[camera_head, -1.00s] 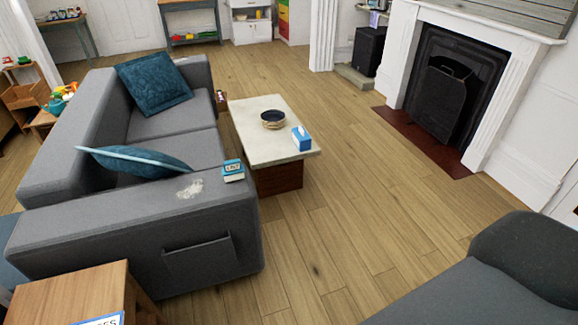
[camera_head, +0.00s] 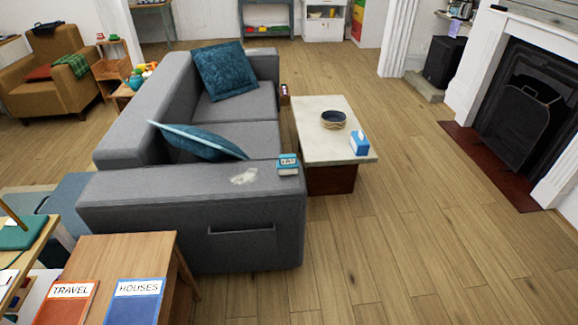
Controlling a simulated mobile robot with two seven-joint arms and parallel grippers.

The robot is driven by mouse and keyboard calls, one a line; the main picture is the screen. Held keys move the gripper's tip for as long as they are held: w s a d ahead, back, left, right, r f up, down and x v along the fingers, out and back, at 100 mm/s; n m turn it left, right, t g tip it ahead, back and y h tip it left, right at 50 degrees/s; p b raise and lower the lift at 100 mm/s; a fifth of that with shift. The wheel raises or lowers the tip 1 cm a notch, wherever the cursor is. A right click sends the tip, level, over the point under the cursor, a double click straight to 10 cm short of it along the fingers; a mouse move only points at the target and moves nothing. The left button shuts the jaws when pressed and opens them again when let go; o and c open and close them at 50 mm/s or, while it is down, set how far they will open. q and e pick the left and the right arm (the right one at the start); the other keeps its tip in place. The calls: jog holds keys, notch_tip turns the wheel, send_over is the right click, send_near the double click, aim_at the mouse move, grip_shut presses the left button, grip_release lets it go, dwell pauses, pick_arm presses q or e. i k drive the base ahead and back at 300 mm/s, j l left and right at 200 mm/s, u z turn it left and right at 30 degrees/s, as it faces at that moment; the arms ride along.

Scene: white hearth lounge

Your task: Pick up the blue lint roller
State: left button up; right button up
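I cannot make out a blue lint roller in this view. On the near arm of the grey sofa (camera_head: 190,206) lie a small teal box or book (camera_head: 288,164) and a pale grey-white patch (camera_head: 244,176). A blue box with a white top (camera_head: 359,143), like a tissue box, stands on the coffee table (camera_head: 312,145). Neither of my grippers is in view.
A wooden side table (camera_head: 150,249) at the front left carries a red book (camera_head: 62,303) and a blue book (camera_head: 135,302). A brown armchair (camera_head: 62,90) stands at the back left, a fireplace (camera_head: 520,105) at the right. The wooden floor (camera_head: 420,250) at the right is clear.

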aim_at(287, 164)
jog(key=i+l+u, duration=0.15)
jog(key=u, duration=0.2)
jog(key=i+l+u, duration=0.15)
jog(key=u, duration=0.15)
jog(key=i+l+u, duration=0.15)
jog(key=u, duration=0.2)
jog(key=i+l+u, duration=0.1)
jog(key=l, duration=0.2)
jog(key=i+l+u, duration=0.1)
jog(key=l, duration=0.2)
jog(key=i+l+u, duration=0.15)
jog(key=l, duration=0.2)
jog(key=i+l, duration=0.1)
jog(key=l, duration=0.35)
jog(key=i+l, duration=0.15)
jog(key=l, duration=0.25)
jog(key=i+l, duration=0.1)
jog(key=l, duration=0.35)
jog(key=i+l+u, duration=0.1)
jog(key=l, duration=0.35)
jog(key=i+l, duration=0.1)
jog(key=l, duration=0.35)
